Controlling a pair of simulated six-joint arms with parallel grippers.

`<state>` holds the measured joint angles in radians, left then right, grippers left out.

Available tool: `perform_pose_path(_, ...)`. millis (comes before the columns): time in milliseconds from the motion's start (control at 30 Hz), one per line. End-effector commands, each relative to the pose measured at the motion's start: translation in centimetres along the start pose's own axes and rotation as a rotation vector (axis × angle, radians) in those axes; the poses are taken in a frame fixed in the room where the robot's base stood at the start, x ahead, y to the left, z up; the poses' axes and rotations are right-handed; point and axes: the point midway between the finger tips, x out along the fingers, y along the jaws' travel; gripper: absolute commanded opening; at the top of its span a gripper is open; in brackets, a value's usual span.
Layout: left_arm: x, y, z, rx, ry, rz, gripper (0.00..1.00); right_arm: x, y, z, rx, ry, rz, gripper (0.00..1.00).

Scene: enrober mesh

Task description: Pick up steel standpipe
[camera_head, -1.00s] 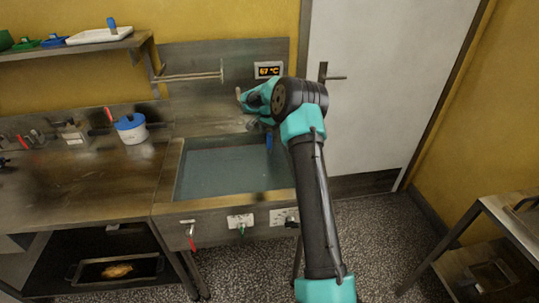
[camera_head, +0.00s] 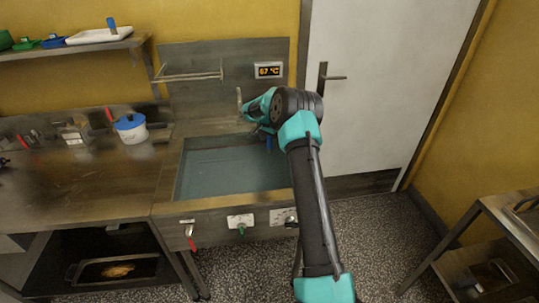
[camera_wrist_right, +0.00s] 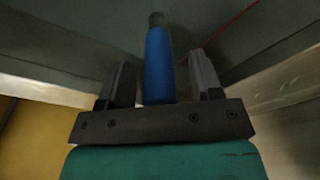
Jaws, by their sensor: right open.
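The steel standpipe (camera_wrist_right: 156,20) shows in the right wrist view as a blue sleeve with a dark grey end. In the head view only a small blue part (camera_head: 268,143) shows, at the sink basin's back right corner; my arm hides the rest. My right gripper (camera_wrist_right: 160,62) is open, with one finger on each side of the blue sleeve and visible gaps between. In the head view its fingers are mostly hidden behind my wrist. My left gripper is not in view.
The sink (camera_head: 215,170) holds bluish water. A display reading 67 °C (camera_head: 268,70) and a wall rail (camera_head: 188,77) are behind it. A white pot with a blue lid (camera_head: 131,128) stands on the counter at left. Valves and knobs (camera_head: 240,222) line the sink front.

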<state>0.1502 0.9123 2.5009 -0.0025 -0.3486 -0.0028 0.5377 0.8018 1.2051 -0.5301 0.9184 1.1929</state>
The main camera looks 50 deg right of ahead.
Motion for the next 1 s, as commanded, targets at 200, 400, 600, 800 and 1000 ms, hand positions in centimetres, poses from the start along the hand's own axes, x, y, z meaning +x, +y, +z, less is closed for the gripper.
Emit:
perform_pose_path(200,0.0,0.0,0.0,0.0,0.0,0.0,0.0,-0.02,-0.01,0.02,0.0,0.0,0.0,0.59)
perform_pose_path(400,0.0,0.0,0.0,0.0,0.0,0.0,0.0,-0.02,-0.01,0.02,0.0,0.0,0.0,0.46)
perform_pose_path(600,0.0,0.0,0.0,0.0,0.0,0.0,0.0,-0.02,-0.01,0.02,0.0,0.0,0.0,0.26)
perform_pose_path(800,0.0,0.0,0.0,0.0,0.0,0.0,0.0,-0.02,-0.01,0.03,0.0,0.0,0.0,0.07)
perform_pose_path(1000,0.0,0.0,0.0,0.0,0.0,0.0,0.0,-0.02,-0.01,0.03,0.0,0.0,0.0,0.0)
